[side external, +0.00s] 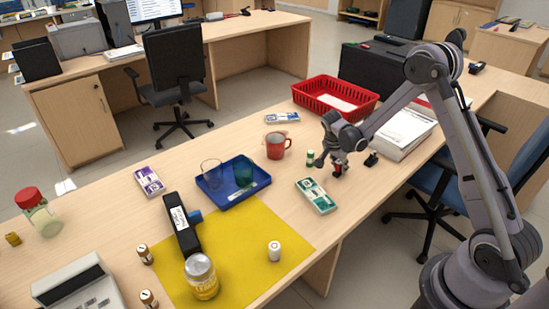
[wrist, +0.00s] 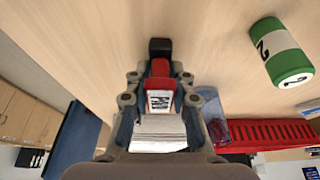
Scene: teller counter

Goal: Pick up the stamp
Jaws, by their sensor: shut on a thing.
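The stamp (wrist: 160,100) is red and black with a white label reading what looks like PAID. It sits between the fingers of my gripper (wrist: 160,78) in the wrist view, and the gripper is shut on it. A black end of the stamp sticks out past the fingertips. In the side view my gripper (side external: 333,162) is low over the right part of the counter, with the red and black stamp (side external: 338,170) at its fingertips. I cannot tell whether the stamp touches the counter.
A small black object (side external: 371,159) lies to the right. A green-white pack (side external: 316,195), red mug (side external: 276,146), red basket (side external: 335,96) and papers (side external: 403,132) are near.

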